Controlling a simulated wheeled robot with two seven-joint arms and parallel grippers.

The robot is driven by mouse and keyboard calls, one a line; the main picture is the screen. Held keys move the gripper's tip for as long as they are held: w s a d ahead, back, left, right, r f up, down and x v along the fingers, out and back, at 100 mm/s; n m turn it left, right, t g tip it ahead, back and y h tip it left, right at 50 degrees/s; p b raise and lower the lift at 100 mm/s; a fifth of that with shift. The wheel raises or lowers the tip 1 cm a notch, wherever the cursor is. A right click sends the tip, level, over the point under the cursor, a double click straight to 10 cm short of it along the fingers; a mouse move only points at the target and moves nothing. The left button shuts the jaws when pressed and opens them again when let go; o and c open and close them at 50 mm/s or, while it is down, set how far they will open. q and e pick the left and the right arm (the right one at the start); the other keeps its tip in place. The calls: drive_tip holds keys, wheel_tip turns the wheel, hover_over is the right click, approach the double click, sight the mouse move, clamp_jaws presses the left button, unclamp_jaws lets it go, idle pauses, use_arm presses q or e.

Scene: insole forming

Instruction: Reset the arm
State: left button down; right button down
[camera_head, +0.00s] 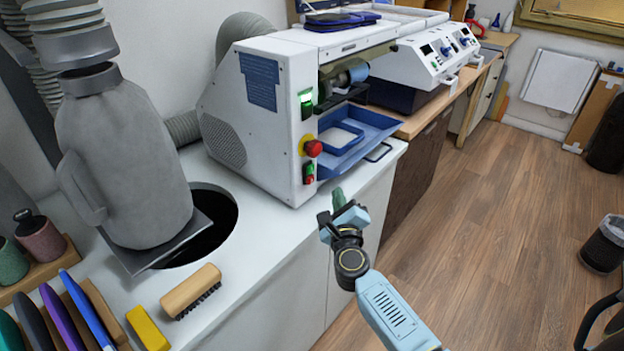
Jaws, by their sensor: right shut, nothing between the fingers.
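My right arm comes in from the lower right, light blue and black. Its gripper (338,208) is in front of the white machine, near the counter's front edge. The fingers are shut with nothing seen between them. The white forming machine (262,125) stands on the counter with a blue tray (375,130) at its open front. A red button (313,148) and green lit switch sit on its front edge. My left gripper is not in view.
The white counter (265,258) holds a brush (191,291), a yellow block (148,328) and several coloured insole-like pieces in a rack at the lower left. A grey jug-shaped duct (130,165) stands by a round dark hole. The wooden floor (500,220) at right is open. A bin (604,245) stands at the right edge.

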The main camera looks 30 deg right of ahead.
drive_tip(key=shift+a, duration=0.1)
idle(0.5)
drive_tip(key=s+a+f+n+g+y, duration=0.1)
drive_tip(key=s+a+n+g+y, duration=0.1)
drive_tip(key=s+a+n+y, duration=0.65)
drive_tip(key=s+a+f+n+g+y, duration=0.1)
drive_tip(key=s+a+n+g+y, duration=0.15)
drive_tip(key=a+n+y, duration=0.7)
drive_tip(key=s+d+f+n+g+h, duration=0.25)
drive_tip(key=s+n+g+h, duration=0.35)
drive_tip(key=s, duration=0.5)
drive_tip(key=s+d+f+n+g+h, duration=0.2)
drive_tip(key=s+d+n+g+h, duration=0.15)
drive_tip(key=s+n, duration=0.6)
wheel_tip(320, 180, down, 23)
drive_tip(key=s+g, duration=0.1)
drive_tip(key=s, duration=0.1)
drive_tip(key=s+d+f+g+h, duration=0.1)
drive_tip(key=s+d+f, duration=0.2)
drive_tip(key=s+f, duration=1.3)
drive_tip(key=shift+s+f, duration=0.4)
drive_tip(key=shift+f, duration=0.15)
